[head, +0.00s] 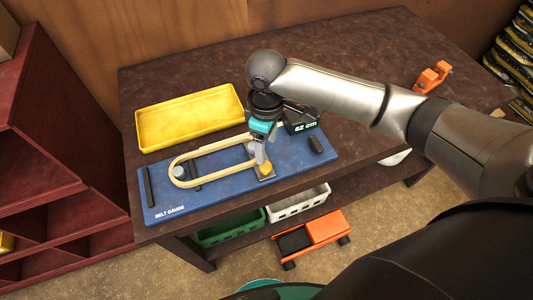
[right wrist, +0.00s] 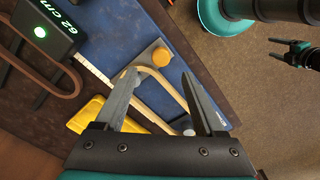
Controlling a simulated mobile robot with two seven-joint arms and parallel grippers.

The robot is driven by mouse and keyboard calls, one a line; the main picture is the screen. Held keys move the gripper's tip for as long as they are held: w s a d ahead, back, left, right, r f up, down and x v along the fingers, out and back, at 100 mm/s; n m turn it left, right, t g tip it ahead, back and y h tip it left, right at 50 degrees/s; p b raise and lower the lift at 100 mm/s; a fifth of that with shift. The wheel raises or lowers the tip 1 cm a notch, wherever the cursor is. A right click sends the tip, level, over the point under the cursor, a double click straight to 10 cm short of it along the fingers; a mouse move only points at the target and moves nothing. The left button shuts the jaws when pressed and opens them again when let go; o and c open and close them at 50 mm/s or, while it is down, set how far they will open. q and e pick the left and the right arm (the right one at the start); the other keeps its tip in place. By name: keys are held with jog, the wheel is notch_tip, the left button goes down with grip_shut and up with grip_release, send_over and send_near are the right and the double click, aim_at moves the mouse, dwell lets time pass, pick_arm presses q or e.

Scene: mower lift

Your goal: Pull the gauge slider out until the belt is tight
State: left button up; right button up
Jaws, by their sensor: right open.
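The blue belt gauge board (head: 215,195) lies on the dark table, with a cream belt (head: 200,155) looped along it. One belt end passes around a grey peg (head: 180,171); the other end is partly hidden by my gripper. A yellow-orange knob (head: 266,168) sits on the board near that end, and it also shows in the right wrist view (right wrist: 162,56). A black display box (head: 300,121) reads 62 cm. My right gripper (head: 261,158) points down close to the knob. In the right wrist view its fingers (right wrist: 163,85) are apart, with nothing clamped. My left gripper (right wrist: 292,50) shows small at the right edge.
A yellow tray (head: 190,115) lies behind the board. An orange bracket (head: 432,77) stands at the table's back right. Below are green (head: 232,228) and white (head: 298,203) bins and an orange mower-like item (head: 308,240). Red shelves (head: 50,130) stand at left.

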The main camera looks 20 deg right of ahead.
notch_tip(320, 180, up, 7)
jog(key=shift+p, duration=0.35)
dwell(0.3)
